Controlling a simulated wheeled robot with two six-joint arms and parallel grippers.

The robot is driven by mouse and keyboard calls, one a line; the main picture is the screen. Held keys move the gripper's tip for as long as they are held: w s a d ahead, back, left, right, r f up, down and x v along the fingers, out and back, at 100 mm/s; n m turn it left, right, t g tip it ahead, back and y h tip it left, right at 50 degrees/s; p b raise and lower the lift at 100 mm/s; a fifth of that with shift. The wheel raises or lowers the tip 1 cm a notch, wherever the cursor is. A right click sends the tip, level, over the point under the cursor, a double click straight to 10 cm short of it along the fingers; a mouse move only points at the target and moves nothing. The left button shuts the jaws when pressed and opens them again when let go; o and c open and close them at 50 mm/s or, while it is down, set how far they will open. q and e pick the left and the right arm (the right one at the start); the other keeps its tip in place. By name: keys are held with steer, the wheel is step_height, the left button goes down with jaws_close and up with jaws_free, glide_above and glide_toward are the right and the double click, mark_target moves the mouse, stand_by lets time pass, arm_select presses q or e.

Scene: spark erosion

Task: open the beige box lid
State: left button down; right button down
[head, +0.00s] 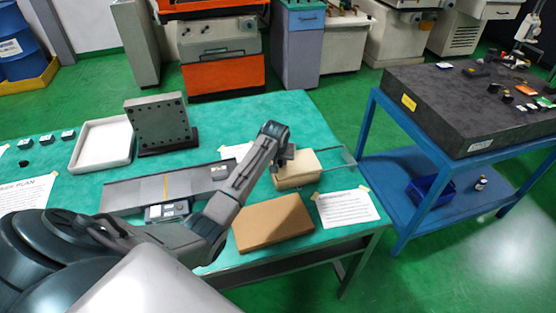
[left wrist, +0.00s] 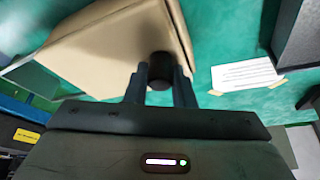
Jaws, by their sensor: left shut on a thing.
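The beige box (head: 297,182) stands on the green table top, right of the middle. Its lid (head: 304,163) lies over it; I cannot tell whether there is a gap under it. My left gripper (head: 283,159) is at the box's left end in the head view. In the left wrist view, the gripper (left wrist: 160,82) is shut on a dark round knob (left wrist: 160,65) at the edge of the beige box (left wrist: 105,40). The gripper hides part of that edge in the head view. My right gripper is in neither view.
A flat brown box (head: 272,222) lies in front of the beige box. A taped paper (head: 346,206) lies to its right and a clear plate (head: 338,160) behind it. A long grey rail (head: 130,194) and an upright plate (head: 160,122) stand to the left.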

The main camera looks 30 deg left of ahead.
mark_target(312, 156)
arm_select(q)
steer(key=w+d+b, duration=0.1)
steer(key=w+d, duration=0.1)
steer(key=w, duration=0.1)
steer(key=w+d+b, duration=0.1)
steer(key=w+d, duration=0.2)
steer(key=w+d+b, duration=0.1)
steer(key=w+d, duration=0.2)
steer(key=shift+w+b, duration=0.2)
steer(key=shift+b, duration=0.2)
steer(key=c, duration=1.2)
jaws_free()
steer(key=shift+c, duration=0.2)
steer(key=b+v, duration=0.2)
steer(key=v, duration=0.8)
steer(key=shift+r, duration=0.4)
steer(key=shift+d, duration=0.1)
